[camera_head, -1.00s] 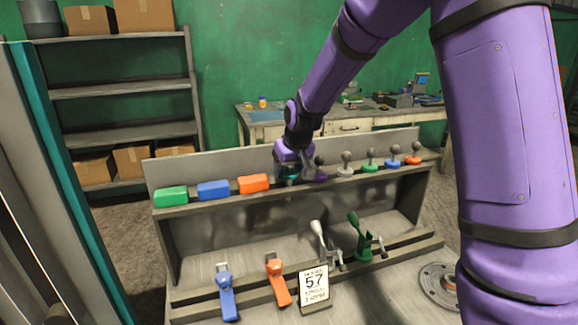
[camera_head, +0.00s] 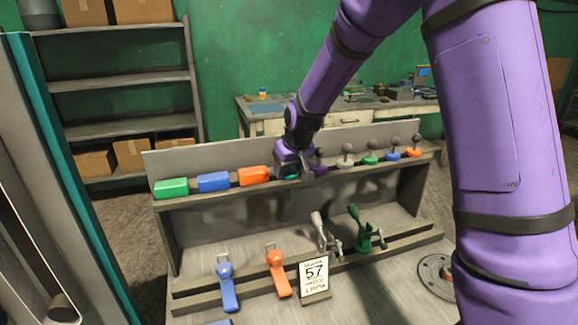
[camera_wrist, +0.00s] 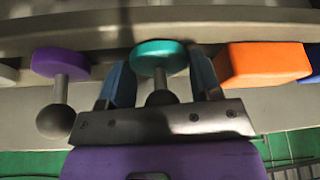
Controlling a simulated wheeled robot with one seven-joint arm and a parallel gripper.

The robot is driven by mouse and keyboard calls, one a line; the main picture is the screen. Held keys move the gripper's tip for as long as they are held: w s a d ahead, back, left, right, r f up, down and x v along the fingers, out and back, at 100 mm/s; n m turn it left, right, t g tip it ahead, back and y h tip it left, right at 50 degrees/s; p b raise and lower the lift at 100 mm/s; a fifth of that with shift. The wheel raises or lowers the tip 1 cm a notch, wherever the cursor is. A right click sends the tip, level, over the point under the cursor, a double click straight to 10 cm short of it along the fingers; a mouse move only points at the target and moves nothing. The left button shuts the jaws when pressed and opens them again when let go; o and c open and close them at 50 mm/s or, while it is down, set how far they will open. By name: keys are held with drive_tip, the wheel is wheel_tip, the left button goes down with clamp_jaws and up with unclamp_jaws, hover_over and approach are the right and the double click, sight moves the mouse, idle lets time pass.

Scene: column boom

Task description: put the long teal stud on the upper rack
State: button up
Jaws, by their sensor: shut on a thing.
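My gripper (camera_head: 288,170) is at the upper rack (camera_head: 205,202), in the gap between the orange block and the purple stud. In the wrist view, its two blue-grey fingers (camera_wrist: 160,80) are shut on the teal stud (camera_wrist: 158,52), which has a round teal head and a dark ball end. In the head view only a sliver of teal shows under my gripper. The teal head is at about the level of the purple stud's head. I cannot tell whether the teal stud touches the rack.
On the upper rack, green, blue and orange blocks (camera_head: 254,175) lie left of my gripper. The purple stud (camera_wrist: 60,62) and several other studs (camera_head: 370,155) stand to the right. Clamps (camera_head: 278,272) and a "57" sign (camera_head: 314,278) are on the lower level. Behind is a workbench (camera_head: 262,108).

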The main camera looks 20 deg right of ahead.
drive_tip(key=o, duration=0.7)
drive_tip(key=shift+o, duration=0.2)
drive_tip(key=shift+r, duration=0.2)
drive_tip(key=shift+r, duration=3.6)
drive_tip(key=shift+o, duration=0.5)
drive_tip(key=o, duration=0.5)
drive_tip(key=shift+c, duration=0.2)
